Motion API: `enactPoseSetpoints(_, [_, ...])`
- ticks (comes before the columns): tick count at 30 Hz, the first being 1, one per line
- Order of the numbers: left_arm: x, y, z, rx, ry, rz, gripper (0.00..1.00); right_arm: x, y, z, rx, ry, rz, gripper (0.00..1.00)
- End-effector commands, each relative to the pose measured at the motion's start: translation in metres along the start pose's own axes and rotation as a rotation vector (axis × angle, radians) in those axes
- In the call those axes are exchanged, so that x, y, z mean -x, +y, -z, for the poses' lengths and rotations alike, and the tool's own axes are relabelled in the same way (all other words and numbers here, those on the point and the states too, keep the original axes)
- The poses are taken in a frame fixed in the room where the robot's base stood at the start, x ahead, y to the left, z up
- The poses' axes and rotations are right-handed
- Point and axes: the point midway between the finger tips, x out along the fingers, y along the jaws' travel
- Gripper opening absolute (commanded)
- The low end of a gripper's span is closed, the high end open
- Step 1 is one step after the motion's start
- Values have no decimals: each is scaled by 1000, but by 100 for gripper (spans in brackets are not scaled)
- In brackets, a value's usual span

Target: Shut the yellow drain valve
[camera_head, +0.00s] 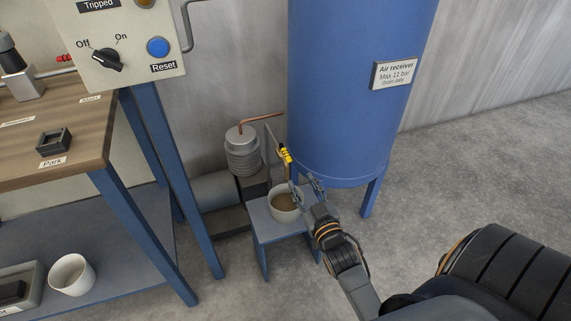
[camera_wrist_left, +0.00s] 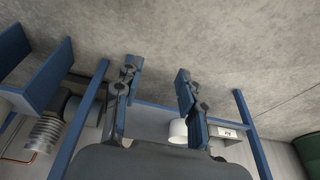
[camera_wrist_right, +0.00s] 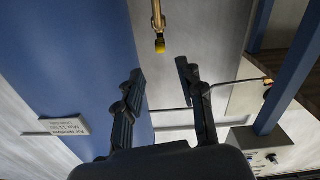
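The yellow drain valve (camera_head: 286,155) is on a thin pipe in front of the blue air receiver (camera_head: 345,100). Its yellow handle (camera_wrist_right: 160,46) shows in the right wrist view, just beyond the fingertips, on a brass-coloured pipe. My right gripper (camera_head: 303,184) is open and empty, just below and to the right of the valve in the head view. In the right wrist view its fingers (camera_wrist_right: 160,70) stand apart, with the handle ahead of the gap and apart from them. My left gripper (camera_wrist_left: 157,71) is open and empty; it is outside the head view.
A white cup with brown contents (camera_head: 284,207) stands on a small blue stand (camera_head: 268,232) below the valve. A finned grey cylinder with a copper pipe (camera_head: 242,155) is to the left. A blue-legged bench (camera_head: 130,215) and control box (camera_head: 130,45) are further left. Floor at right is clear.

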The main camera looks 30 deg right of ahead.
Motion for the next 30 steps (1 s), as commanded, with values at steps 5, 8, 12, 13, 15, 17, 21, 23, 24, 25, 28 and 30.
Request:
enactPoseSetpoints(5, [19, -1, 3, 1, 13, 2, 40, -41, -1, 0, 0, 5, 1, 38])
enactPoseSetpoints(8, [32, -2, 5, 2, 20, 3, 40, -62, -1, 0, -1, 4, 1, 38])
enactPoseSetpoints(12, [48, -2, 6, 3, 28, 5, 40, -87, -1, -1, -1, 2, 1, 38])
enactPoseSetpoints(13, [52, -2, 6, 3, 29, 5, 40, -91, -1, -1, -1, 1, 2, 38])
enactPoseSetpoints(15, [58, -2, 6, 4, 31, 6, 40, -99, -1, -1, -1, 1, 2, 38])
enactPoseSetpoints(17, [62, -2, 6, 4, 33, 6, 40, -104, -1, -1, -1, 1, 2, 38])
enactPoseSetpoints(21, [67, -3, 5, 4, 33, 6, 40, -110, -1, -1, -1, -1, 2, 38])
enactPoseSetpoints(23, [68, -3, 5, 4, 34, 6, 40, -111, -1, -1, -1, -1, 2, 38])
enactPoseSetpoints(24, [68, -3, 5, 4, 34, 6, 40, -111, -1, -1, -1, -2, 2, 38])
enactPoseSetpoints(25, [68, -3, 5, 4, 34, 6, 40, -111, -1, -1, -1, -2, 2, 38])
enactPoseSetpoints(28, [68, -3, 5, 4, 34, 6, 40, -111, -1, -1, -1, -1, 2, 38])
enactPoseSetpoints(30, [68, -3, 5, 4, 34, 6, 40, -111, -1, -1, -1, -1, 2, 30])
